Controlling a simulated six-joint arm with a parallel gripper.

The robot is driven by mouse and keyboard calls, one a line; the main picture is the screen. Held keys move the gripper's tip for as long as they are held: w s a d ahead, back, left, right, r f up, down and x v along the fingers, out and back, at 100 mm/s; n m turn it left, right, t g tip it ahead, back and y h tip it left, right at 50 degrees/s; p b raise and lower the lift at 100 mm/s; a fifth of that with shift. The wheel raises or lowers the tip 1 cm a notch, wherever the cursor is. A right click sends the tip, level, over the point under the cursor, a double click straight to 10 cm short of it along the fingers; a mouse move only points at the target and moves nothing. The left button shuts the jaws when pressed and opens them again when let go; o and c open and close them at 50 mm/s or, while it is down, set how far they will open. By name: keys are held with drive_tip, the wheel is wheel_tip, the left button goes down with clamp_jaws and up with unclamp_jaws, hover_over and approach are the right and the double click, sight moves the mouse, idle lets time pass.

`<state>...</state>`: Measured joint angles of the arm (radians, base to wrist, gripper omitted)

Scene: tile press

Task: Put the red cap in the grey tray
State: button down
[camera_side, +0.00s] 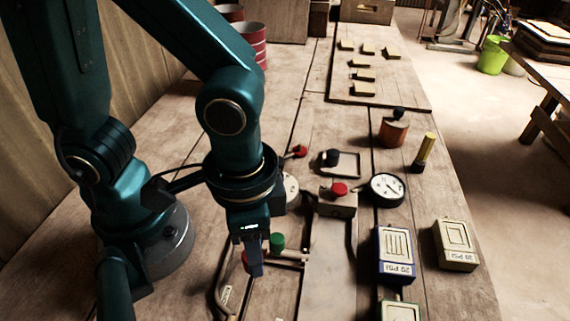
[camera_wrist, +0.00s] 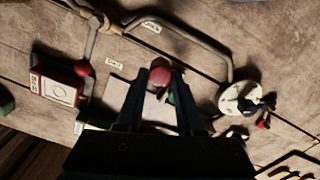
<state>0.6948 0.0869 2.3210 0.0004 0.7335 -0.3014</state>
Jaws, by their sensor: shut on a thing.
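The red cap (camera_wrist: 160,74) is between the fingertips of my gripper (camera_wrist: 159,88) in the wrist view. My gripper is shut on it. In the side view my gripper (camera_side: 255,266) points down beside a green cap (camera_side: 277,241), with a bit of red showing at its left edge. The fingers hide most of the cap there, and I cannot tell how far it is above the pipework.
A valve block with a red knob (camera_side: 339,189) and a round gauge (camera_side: 387,189) stand near the tray. Labelled boxes, one blue-sided (camera_side: 396,255) and one beige (camera_side: 455,245), are at the right. A curved pipe (camera_side: 221,290) lies left of my gripper. A board with tiles (camera_side: 388,92) is behind.

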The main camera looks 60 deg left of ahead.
drive_tip(key=shift+f, duration=2.05)
drive_tip(key=shift+f, duration=0.1)
drive_tip(key=c, duration=0.5)
unclamp_jaws()
wheel_tip(320, 180, up, 12)
drive_tip(key=shift+r, duration=0.1)
drive_tip(key=w+a+n+t, duration=0.1)
drive_tip(key=a, duration=0.2)
drive_tip(key=w+a+r+n+t, duration=0.1)
drive_tip(key=a+n+t, duration=0.1)
drive_tip(key=a, duration=0.2)
drive_tip(key=w+a+r+n+t, duration=0.1)
drive_tip(key=a+t, duration=0.1)
drive_tip(key=a, duration=0.1)
drive_tip(key=shift+w+a, duration=0.25)
drive_tip(key=shift+w, duration=0.1)
drive_tip(key=shift+a+n+t, duration=0.3)
drive_tip(key=shift+a, duration=0.1)
drive_tip(key=c, duration=0.4)
